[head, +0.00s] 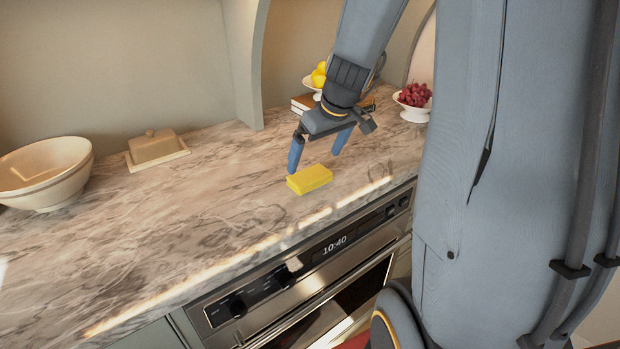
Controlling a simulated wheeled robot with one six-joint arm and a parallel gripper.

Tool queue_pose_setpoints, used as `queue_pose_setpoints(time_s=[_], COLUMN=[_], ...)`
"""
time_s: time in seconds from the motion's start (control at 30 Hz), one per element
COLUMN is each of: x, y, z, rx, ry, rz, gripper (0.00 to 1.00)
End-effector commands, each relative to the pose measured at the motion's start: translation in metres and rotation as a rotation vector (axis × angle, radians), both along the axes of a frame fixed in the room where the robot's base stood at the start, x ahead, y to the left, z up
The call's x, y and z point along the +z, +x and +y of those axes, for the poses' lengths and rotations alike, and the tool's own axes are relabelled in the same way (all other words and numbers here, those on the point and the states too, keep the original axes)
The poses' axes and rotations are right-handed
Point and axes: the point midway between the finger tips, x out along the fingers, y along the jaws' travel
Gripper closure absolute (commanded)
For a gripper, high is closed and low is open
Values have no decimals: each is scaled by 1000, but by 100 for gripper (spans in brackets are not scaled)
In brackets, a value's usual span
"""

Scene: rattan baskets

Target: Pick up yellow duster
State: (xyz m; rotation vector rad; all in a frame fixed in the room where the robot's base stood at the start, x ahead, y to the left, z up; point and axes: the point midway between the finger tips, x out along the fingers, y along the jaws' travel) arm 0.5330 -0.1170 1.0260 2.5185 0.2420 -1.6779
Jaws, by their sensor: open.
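The yellow duster (309,180) is a small flat yellow block lying on the marble countertop, near the counter's front edge above the oven. My gripper (314,162) is open, with its two blue fingers pointing down. It is just above and behind the duster, and nothing shows between the fingers. The left fingertip appears close to the duster's back left edge; I cannot tell whether they touch.
A cream bowl (45,172) and a butter dish (156,148) stand at left on the marble counter (215,190). Behind my gripper are a bowl of yellow fruit (319,76), books (303,104) and a bowl of red grapes (414,98). An oven (320,265) is below.

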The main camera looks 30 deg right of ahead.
Motion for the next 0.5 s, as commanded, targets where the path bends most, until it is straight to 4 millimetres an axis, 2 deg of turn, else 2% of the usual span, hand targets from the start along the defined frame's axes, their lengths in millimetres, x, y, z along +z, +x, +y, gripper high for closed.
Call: queue_pose_setpoints(time_s=[0.27, 0.5], x=[-23, -52], y=[7, 15], z=[2, 3], rx=[1, 2], ry=[1, 0], rz=[4, 5], gripper=[0, 0])
